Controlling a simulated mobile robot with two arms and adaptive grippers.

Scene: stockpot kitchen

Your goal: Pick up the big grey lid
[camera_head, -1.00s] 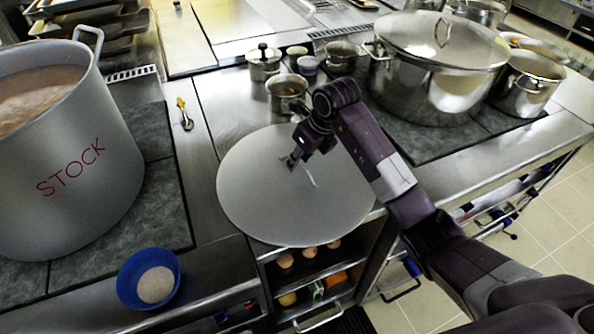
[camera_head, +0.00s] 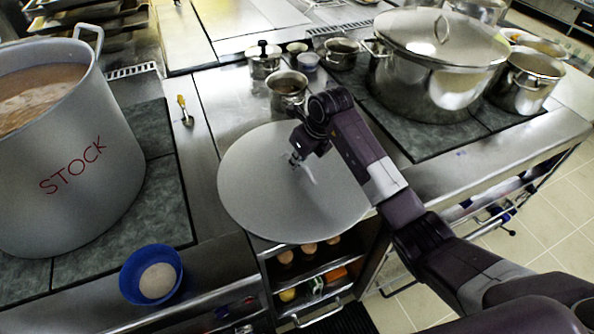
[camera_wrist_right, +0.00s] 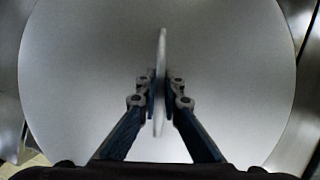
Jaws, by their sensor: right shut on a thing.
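The big grey lid (camera_head: 265,195) is a wide flat disc over the counter, its front edge reaching past the counter edge above the open shelves. My right gripper (camera_head: 297,160) is at the lid's middle. In the right wrist view the gripper (camera_wrist_right: 160,95) has its two fingers closed on either side of the lid's thin upright handle (camera_wrist_right: 162,50). The lid (camera_wrist_right: 90,60) fills most of that view. Whether the lid touches the counter is hard to tell. My left gripper is not in view.
The grey STOCK pot (camera_head: 70,160), open and full, stands at the left. A blue bowl (camera_head: 133,265) is at the front left. A spoon (camera_head: 186,112) lies behind. Small pots (camera_head: 288,90) stand behind the lid. A large lidded steel pot (camera_head: 430,80) stands at the right.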

